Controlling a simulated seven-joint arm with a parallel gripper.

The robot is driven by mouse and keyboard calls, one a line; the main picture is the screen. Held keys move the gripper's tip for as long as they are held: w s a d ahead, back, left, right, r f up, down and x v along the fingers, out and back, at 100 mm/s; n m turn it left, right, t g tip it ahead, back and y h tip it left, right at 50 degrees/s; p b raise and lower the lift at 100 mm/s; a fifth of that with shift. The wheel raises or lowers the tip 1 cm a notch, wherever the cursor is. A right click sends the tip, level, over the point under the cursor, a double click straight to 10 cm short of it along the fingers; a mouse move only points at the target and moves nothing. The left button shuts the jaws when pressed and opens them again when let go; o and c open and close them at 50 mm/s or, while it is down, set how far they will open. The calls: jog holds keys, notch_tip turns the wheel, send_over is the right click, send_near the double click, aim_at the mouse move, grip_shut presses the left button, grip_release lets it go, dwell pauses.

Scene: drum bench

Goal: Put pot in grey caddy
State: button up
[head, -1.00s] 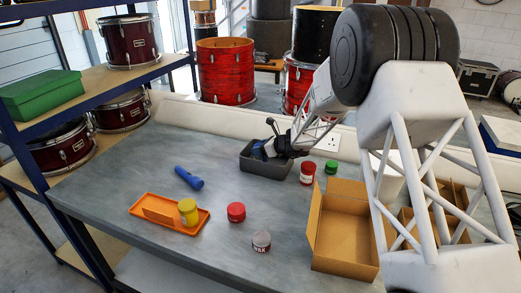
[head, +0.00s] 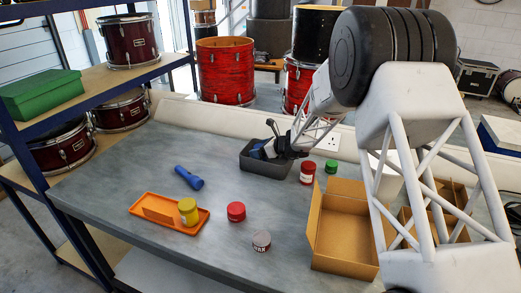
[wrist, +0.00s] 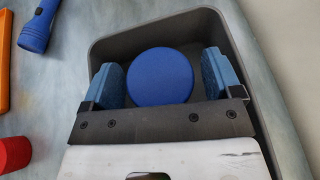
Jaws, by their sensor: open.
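In the wrist view a round blue lid, seen from above and probably the pot's (wrist: 160,76), lies inside the grey caddy (wrist: 262,100). My gripper (wrist: 164,82) is open, with one blue finger pad on each side of the lid. A gap shows on the right; on the left the pad is very close to the lid, and I cannot tell if they touch. In the head view the grey caddy (head: 264,168) stands at the back of the bench, with my gripper (head: 272,149) reaching into it. The pot's body is hidden.
A blue torch (head: 188,178), orange tray (head: 150,212) with yellow-lidded jar (head: 188,211), red-lidded jar (head: 236,211) and grey-lidded tin (head: 262,241) stand left and front. Right are a red jar (head: 307,172), green-lidded jar (head: 331,167) and open cardboard box (head: 343,235).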

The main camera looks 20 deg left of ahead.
jog(key=shift+r, duration=0.1)
jog(key=shift+v, duration=0.8)
jog(key=v, duration=1)
jog(key=shift+d, duration=0.15)
jog(key=shift+s+r, duration=0.1)
jog(key=shift+r, duration=0.05)
